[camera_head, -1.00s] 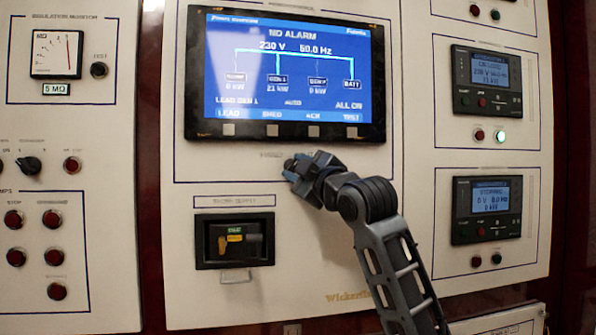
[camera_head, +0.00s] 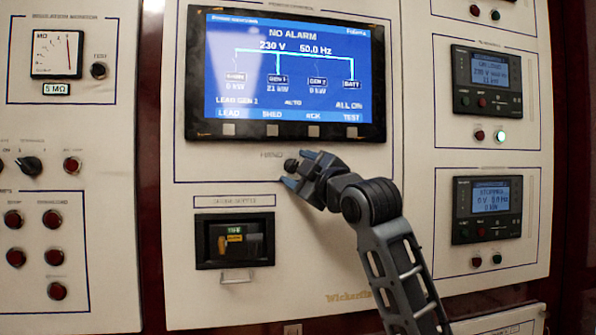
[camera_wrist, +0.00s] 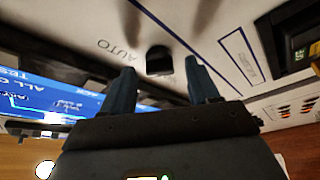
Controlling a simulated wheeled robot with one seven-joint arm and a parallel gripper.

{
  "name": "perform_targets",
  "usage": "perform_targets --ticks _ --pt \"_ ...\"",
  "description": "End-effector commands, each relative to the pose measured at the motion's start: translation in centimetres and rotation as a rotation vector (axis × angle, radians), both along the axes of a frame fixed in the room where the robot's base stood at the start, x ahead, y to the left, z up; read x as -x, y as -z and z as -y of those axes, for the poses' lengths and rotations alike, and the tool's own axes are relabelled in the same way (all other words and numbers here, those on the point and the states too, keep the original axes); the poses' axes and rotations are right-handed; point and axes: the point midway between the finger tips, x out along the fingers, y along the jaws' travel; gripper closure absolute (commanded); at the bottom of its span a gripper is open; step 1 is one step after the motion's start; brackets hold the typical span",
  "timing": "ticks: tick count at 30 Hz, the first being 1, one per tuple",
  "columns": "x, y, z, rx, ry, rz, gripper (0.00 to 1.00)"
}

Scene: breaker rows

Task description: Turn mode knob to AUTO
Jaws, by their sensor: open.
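The mode knob (camera_head: 291,165) is a small dark knob on the white panel, just below the blue display. In the wrist view the dark knob (camera_wrist: 159,61) stands just past and between my fingertips, beside the printed word AUTO. My gripper (camera_head: 289,172) is open, with its blue-grey fingers close to the knob. In the wrist view my gripper (camera_wrist: 163,78) shows one finger on each side, apart, with nothing held. The head view shows a partly hidden label, HAND, left of the knob. I cannot tell exactly where the knob points.
The display screen (camera_head: 290,70) with a row of buttons is right above the knob. A recessed breaker (camera_head: 235,240) sits below left. Controller units (camera_head: 487,82) are on the right panel and red buttons (camera_head: 52,219) on the left panel.

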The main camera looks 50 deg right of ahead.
Motion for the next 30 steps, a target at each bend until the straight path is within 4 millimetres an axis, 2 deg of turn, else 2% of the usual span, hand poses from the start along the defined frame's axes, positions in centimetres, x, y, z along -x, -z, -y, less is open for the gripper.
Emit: perform_targets --ticks 9,13,18,30 --pt "4.8 1.3 -1.3 -0.002 0.001 0.001 0.4" --pt "6.1 1.6 -1.6 -0.001 0.001 0.0 0.4" --pt "6.6 1.7 -1.8 -0.001 0.0 -0.001 0.4" --pt "6.6 1.7 -1.8 -0.001 0.0 -0.001 0.4"
